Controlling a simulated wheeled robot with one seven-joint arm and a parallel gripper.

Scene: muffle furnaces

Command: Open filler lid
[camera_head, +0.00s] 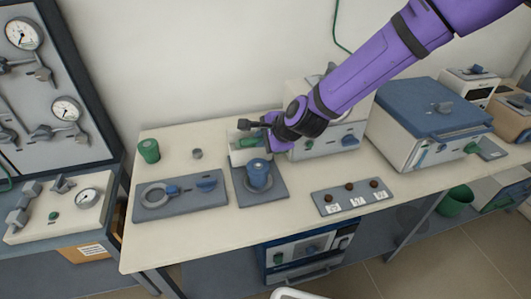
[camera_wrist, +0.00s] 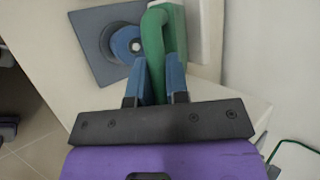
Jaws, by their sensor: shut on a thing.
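A small device with a white body (camera_head: 238,155) and a green part (camera_head: 249,142), which looks like the filler and its lid, stands near the back of the bench. In the wrist view, my gripper's blue fingers (camera_wrist: 158,62) are shut on a curved green handle (camera_wrist: 154,32), one finger on each side. My gripper (camera_head: 268,137) reaches it from the right in the head view and hides part of the device. How far the lid is raised cannot be told. A blue round part (camera_head: 259,175) on a dark grey plate is in front of it; it also shows in the wrist view (camera_wrist: 124,42).
A green cup (camera_head: 149,150) and a small metal cup (camera_head: 197,153) stand at the back left. A grey plate with blue tools (camera_head: 180,197) lies at the left. A plate with several brown knobs (camera_head: 349,198) lies front right. White furnaces (camera_head: 425,125) stand to the right.

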